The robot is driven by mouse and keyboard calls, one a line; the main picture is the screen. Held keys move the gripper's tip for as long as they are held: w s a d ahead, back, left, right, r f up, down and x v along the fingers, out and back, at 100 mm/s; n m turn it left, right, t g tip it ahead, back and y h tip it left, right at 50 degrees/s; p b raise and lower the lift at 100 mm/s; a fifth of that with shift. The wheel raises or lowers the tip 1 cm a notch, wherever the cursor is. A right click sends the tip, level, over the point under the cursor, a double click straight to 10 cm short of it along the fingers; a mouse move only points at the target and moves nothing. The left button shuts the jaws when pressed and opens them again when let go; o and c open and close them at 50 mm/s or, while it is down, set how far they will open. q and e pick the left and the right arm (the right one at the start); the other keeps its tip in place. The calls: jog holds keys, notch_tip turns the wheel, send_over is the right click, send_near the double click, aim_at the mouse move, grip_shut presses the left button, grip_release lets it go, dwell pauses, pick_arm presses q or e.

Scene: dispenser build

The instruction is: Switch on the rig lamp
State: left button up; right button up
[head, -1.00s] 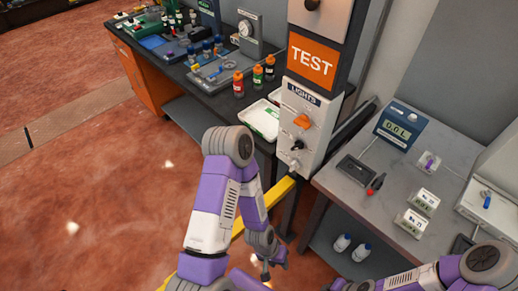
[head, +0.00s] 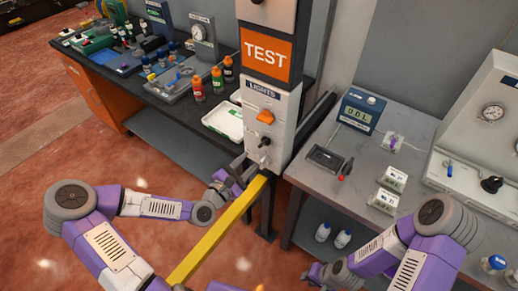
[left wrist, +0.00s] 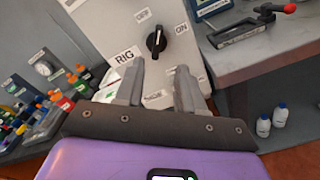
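The LIGHTS panel (head: 281,105) is a pale box under the orange TEST sign. It carries an orange knob (head: 266,117), and below that a black knob (head: 266,144). In the left wrist view a black rotary knob (left wrist: 156,42) sits beside the RIG label (left wrist: 126,56), with OFF at its upper left and ON at its right. Its handle stands roughly upright in that picture. My left gripper (head: 238,168) is just in front of the panel's lower part. Its fingers (left wrist: 157,85) are apart and empty, below the knob and not around it. My right gripper (head: 325,275) is low, its fingers unclear.
A yellow beam (head: 215,232) runs from the panel's foot toward me. The left bench holds a white tray (head: 223,121) and several bottles. The right grey table (head: 310,180) holds a meter (head: 361,110) and a black clamp-like device (head: 325,159). Open floor lies left.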

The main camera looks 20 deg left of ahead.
aim_at(261, 146)
pick_arm(q)
jog(key=x, duration=0.7)
jog(key=shift+w+r+b, duration=0.2)
jog(key=shift+w+b, duration=0.1)
grip_shut()
